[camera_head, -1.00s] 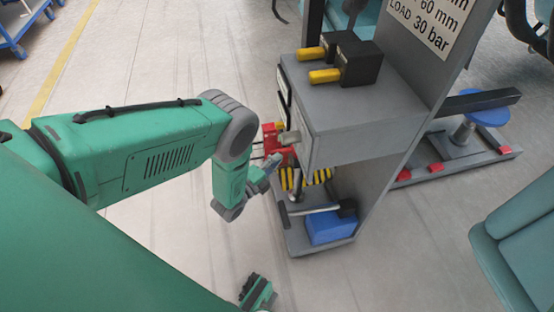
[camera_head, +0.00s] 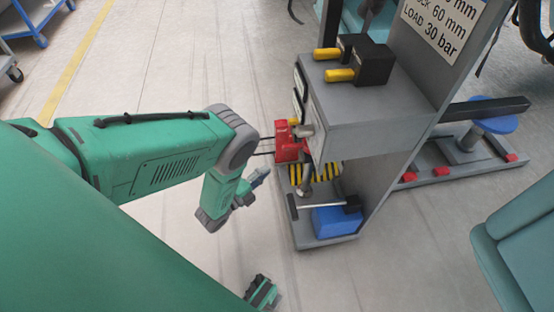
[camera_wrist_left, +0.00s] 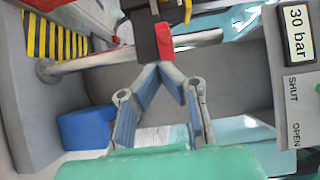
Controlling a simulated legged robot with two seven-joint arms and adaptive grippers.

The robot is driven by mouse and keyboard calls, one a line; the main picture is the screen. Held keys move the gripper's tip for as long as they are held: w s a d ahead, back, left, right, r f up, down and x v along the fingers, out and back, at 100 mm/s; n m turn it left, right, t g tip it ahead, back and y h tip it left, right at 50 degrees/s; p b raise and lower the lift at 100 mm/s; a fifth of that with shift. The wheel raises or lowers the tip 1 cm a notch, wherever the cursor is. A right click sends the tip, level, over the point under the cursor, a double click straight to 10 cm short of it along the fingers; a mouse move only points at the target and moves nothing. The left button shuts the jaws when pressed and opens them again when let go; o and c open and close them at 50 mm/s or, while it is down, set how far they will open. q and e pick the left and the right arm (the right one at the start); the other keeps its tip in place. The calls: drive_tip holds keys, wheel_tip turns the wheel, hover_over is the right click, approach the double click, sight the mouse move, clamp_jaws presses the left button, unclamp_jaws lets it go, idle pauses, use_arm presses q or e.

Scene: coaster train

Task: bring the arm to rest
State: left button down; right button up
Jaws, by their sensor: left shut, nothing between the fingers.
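My left arm (camera_head: 160,155) is green with grey joints and comes in from the left in the head view. Its gripper (camera_head: 262,175) points toward the grey machine (camera_head: 365,115) and stands apart from it, to the left of its lower opening. In the left wrist view the two blue-padded fingers of the gripper (camera_wrist_left: 162,68) meet at their tips, with nothing held between them. A red part (camera_wrist_left: 163,42) shows behind the tips.
The machine carries a red block (camera_head: 290,145), black blocks with yellow handles (camera_head: 340,75), a lever (camera_head: 320,206) and a blue box (camera_head: 336,220). Yellow-black stripes (camera_head: 327,172) mark its inside. A teal seat (camera_head: 515,240) stands right.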

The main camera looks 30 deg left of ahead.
use_arm(q)
drive_tip(key=s+d+r+n+g+y+p, duration=0.2)
drive_tip(key=s+r+n+g+p, duration=0.3)
drive_tip(key=s, duration=0.8)
drive_tip(key=s+d+r+n+g+y+p, duration=0.1)
drive_tip(key=s+r+n+g+p, duration=0.5)
drive_tip(key=s+r+n+g, duration=0.6)
wheel_tip(320, 180, up, 4)
drive_tip(key=s+d+n, duration=0.1)
drive_tip(key=n, duration=0.1)
drive_tip(key=shift+s+n+y, duration=0.4)
drive_tip(key=shift+w+d, duration=0.15)
drive_tip(key=shift+d, duration=0.15)
drive_tip(key=shift+a, duration=0.2)
